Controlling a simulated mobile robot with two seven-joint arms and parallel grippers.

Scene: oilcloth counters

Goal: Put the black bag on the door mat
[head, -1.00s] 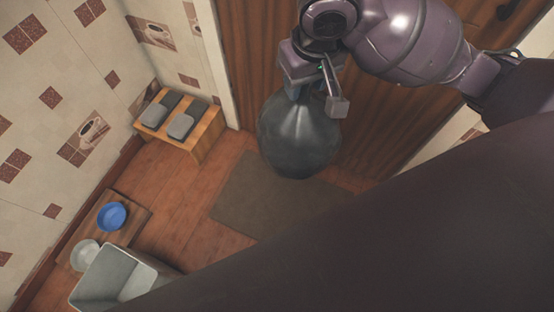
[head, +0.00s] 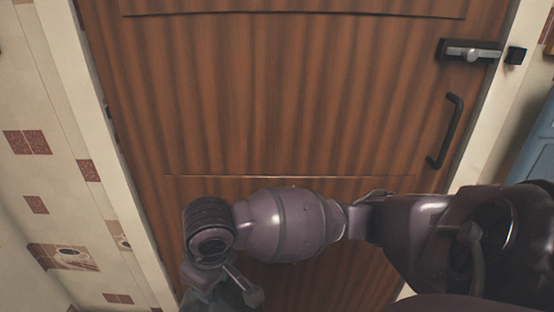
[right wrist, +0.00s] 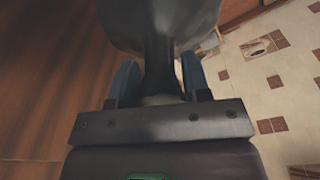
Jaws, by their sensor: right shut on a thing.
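The black bag (right wrist: 158,25) hangs from my right gripper (right wrist: 160,82), which is shut on its gathered neck in the right wrist view. The bag looks dark grey and swells out beyond the fingers. In the head view my right gripper (head: 232,284) is at the bottom edge, in front of the door, and only a small grey part of the bag shows under it. The door mat is out of view now. My left gripper is not in view.
A brown wooden door (head: 290,100) fills most of the head view, with a black handle (head: 447,132) and a lock (head: 470,51) at its right. A tiled wall (head: 30,190) stands at the left. The floor is out of the head view.

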